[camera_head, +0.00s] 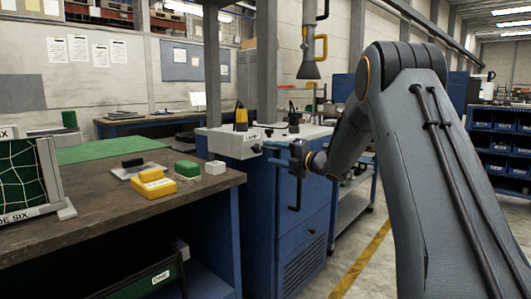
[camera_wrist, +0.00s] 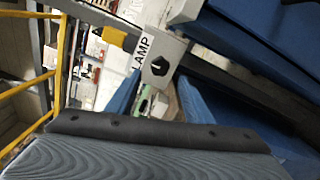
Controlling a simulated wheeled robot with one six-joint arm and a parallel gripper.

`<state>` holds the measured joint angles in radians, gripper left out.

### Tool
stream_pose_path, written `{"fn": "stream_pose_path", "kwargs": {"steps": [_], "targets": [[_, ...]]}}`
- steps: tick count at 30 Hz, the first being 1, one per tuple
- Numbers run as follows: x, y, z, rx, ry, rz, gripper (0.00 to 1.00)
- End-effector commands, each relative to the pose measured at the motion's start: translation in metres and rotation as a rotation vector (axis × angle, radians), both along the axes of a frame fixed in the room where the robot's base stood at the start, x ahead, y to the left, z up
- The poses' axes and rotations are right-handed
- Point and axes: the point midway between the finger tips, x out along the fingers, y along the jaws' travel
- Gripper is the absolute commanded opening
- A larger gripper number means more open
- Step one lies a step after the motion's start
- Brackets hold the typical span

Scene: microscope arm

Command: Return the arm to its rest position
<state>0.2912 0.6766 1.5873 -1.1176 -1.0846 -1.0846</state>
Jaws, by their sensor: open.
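My arm (camera_head: 425,150) rises large on the right of the head view and bends at a high joint. Its forearm reaches down and left to my gripper (camera_head: 286,182), in front of the blue cabinet (camera_head: 262,220) with a grey top labelled LAMP.
A workbench (camera_head: 105,215) at left holds yellow (camera_head: 155,188), green (camera_head: 187,168) and white (camera_head: 215,167) blocks. A dark funnel-shaped hood (camera_head: 308,65) hangs above the cabinet. Blue bins (camera_head: 507,135) stand at far right. Open floor with a yellow line (camera_head: 362,258) lies between.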

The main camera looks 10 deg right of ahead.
Motion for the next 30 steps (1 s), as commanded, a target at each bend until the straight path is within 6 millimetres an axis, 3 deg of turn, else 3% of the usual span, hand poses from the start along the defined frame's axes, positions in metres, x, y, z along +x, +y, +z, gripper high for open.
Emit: {"fn": "stream_pose_path", "kwargs": {"steps": [4, 14, 22, 26, 30], "targets": [[-0.009, -0.006, 0.0, 0.0, 0.0, 0.001, 0.47], [-0.011, -0.007, 0.0, 0.001, 0.002, 0.0, 0.47], [-0.017, 0.014, 0.01, 0.135, 0.205, -0.196, 0.47], [-0.046, 0.027, 0.002, 0.296, 0.427, -0.402, 0.47], [-0.107, 0.042, -0.024, 0.48, 0.681, -0.628, 0.47]]}}
